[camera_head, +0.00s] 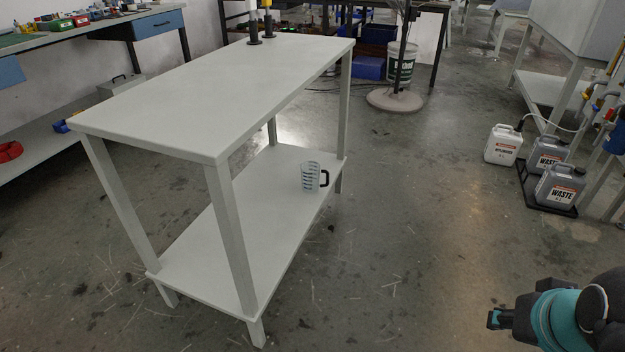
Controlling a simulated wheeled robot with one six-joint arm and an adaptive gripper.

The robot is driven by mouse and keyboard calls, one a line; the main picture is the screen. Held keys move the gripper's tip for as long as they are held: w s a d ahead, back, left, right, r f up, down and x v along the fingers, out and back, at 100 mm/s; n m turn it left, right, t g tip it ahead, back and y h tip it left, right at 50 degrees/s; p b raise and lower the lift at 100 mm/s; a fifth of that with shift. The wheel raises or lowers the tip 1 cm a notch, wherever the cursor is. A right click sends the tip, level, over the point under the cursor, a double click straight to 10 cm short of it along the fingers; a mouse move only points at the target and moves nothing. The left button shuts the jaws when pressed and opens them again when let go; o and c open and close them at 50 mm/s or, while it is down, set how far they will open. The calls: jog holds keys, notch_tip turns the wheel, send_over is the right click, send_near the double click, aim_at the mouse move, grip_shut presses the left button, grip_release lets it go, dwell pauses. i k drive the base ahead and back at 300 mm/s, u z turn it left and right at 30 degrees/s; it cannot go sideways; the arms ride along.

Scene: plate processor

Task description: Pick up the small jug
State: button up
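The small jug (311,177) is clear with blue markings and a black handle on its right side. It stands upright on the lower shelf (215,245) of a white table, near the shelf's far right end. My gripper (493,318) shows at the bottom right, dark with a teal arm link behind it. It is well apart from the jug, in front and to the right of it over the floor. Its fingers are too small and dark to tell whether they are open.
The white tabletop (215,90) lies above the shelf, with legs at its corners. Two bottles (254,25) stand at its far end. A round stand base (395,99) is on the floor behind. Waste canisters (560,187) sit at the right. The floor between is clear.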

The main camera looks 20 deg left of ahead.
aim_at(310, 170)
jog(key=u, duration=0.65)
jog(key=i, duration=1.6)
